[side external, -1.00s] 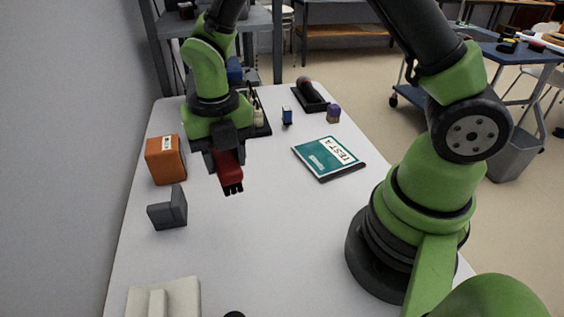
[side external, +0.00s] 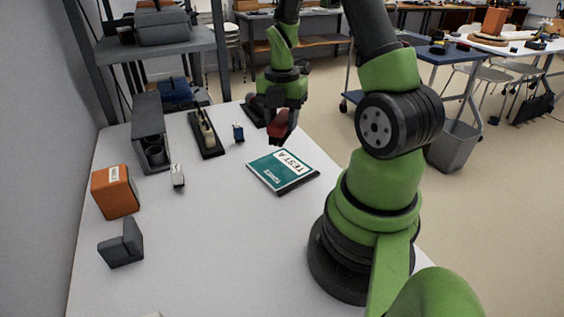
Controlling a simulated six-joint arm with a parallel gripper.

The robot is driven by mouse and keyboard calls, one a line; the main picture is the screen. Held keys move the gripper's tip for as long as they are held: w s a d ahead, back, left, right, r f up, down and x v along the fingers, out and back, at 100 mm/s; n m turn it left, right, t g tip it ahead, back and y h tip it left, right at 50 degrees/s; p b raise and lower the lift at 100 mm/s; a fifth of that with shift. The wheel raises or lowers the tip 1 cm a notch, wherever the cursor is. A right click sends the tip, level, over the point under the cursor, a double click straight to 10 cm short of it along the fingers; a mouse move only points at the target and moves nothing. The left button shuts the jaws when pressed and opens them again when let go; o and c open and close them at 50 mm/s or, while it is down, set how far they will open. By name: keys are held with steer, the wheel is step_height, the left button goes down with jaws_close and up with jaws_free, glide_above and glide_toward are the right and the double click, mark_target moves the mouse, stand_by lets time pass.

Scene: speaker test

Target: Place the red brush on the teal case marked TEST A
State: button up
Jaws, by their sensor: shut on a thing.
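The teal case (side external: 268,172) with a white TEST A label lies flat on the white table, right of its middle. My gripper (side external: 278,112) is shut on the red brush (side external: 281,125), whose dark end points down. In the picture the brush shows just above the far edge of the case, apart from its visible top. Its exact height over the table is hard to tell.
An orange box (side external: 114,193) and a grey angled block (side external: 121,244) stand at the left. A grey open box (side external: 150,135), a black tray (side external: 206,136) and a small blue item (side external: 238,133) are farther back. The table's front middle is clear.

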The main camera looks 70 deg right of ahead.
step_height(320, 180, down, 9)
steer(key=shift+r, duration=0.1)
stand_by(0.3)
steer(key=o, duration=0.9)
